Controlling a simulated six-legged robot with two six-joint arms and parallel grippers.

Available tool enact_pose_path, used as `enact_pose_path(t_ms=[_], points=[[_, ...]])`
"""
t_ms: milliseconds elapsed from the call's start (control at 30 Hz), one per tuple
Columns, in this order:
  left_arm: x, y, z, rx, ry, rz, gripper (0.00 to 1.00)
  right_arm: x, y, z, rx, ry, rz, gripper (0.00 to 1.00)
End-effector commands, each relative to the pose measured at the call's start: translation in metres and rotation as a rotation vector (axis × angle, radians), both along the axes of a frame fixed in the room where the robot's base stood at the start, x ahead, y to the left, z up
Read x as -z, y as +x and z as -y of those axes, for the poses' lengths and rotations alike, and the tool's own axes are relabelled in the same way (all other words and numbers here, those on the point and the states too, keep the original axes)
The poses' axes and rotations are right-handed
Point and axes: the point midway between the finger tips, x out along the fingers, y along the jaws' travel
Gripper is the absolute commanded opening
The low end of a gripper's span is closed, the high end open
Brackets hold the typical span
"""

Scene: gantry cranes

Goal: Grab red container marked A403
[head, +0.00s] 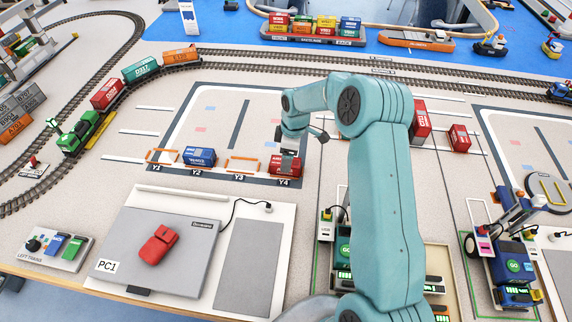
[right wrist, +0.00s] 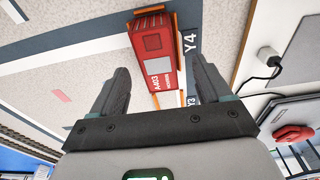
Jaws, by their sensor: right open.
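The red container marked A403 (head: 287,168) sits on slot Y4 at the right end of the row of marked slots in the head view. In the right wrist view the container (right wrist: 153,46) shows its A403 label, with the Y4 mark beside it. My right gripper (right wrist: 159,66) is open, its dark fingers on either side of the container's near end in that picture. I cannot tell how large the gap is between fingers and container. In the head view my right arm reaches to Y4 and partly covers the container's top. My left gripper is not in view.
A blue container (head: 200,157) stands on Y2; orange frames mark Y1 and Y3 (head: 241,163), both empty. Other red containers (head: 459,138) stand right of my arm. A train (head: 107,93) is on the curved track. A grey panel (head: 157,247) labelled PC1 lies in front.

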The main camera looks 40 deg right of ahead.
Motion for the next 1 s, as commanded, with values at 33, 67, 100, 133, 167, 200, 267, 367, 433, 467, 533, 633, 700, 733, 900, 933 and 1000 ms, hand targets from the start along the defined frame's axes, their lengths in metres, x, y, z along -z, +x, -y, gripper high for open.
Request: enact_pose_path(t_ms=[33,67,100,133,167,200,267,367,433,467,533,633,700,733,900,933,1000], points=[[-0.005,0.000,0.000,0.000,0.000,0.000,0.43,0.007,0.001,-0.001,-0.001,0.003,-0.005,0.78],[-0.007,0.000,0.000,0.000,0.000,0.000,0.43,0.012,0.002,-0.001,-0.001,0.002,-0.005,0.78],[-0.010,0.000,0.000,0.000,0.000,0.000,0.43,0.019,0.003,-0.001,-0.001,0.003,-0.006,0.78],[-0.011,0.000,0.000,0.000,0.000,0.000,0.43,0.024,0.004,-0.001,-0.001,0.003,-0.005,0.78],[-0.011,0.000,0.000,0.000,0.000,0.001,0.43,0.029,0.005,-0.001,0.000,0.002,-0.004,0.78],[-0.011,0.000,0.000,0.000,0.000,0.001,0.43,0.034,0.006,-0.001,0.000,0.002,-0.004,0.78],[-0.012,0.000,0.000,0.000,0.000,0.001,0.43,0.040,0.007,-0.001,0.000,0.001,-0.002,0.78],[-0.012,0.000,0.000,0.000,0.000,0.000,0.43,0.044,0.007,-0.001,0.000,0.000,-0.001,0.78],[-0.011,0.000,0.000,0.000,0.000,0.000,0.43,0.044,0.007,-0.001,0.000,0.001,-0.001,0.78],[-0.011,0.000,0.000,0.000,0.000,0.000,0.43,0.044,0.007,-0.001,0.000,0.001,-0.001,0.78],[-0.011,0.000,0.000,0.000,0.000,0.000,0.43,0.044,0.007,-0.001,0.000,0.001,-0.001,0.78],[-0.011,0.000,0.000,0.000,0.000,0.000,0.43,0.044,0.007,-0.001,0.000,0.001,-0.001,0.45],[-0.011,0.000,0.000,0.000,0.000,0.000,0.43,0.044,0.007,-0.001,0.000,0.000,-0.001,0.22],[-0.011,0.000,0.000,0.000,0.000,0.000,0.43,0.044,0.007,-0.001,0.000,0.001,-0.001,0.19],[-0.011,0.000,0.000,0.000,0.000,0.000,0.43,0.043,0.007,-0.001,0.000,0.001,-0.001,0.19],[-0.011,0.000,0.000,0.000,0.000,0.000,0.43,0.043,0.007,-0.001,0.000,0.001,-0.001,0.19],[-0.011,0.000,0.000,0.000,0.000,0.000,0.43,0.042,0.007,-0.001,0.000,0.000,0.000,0.19]])
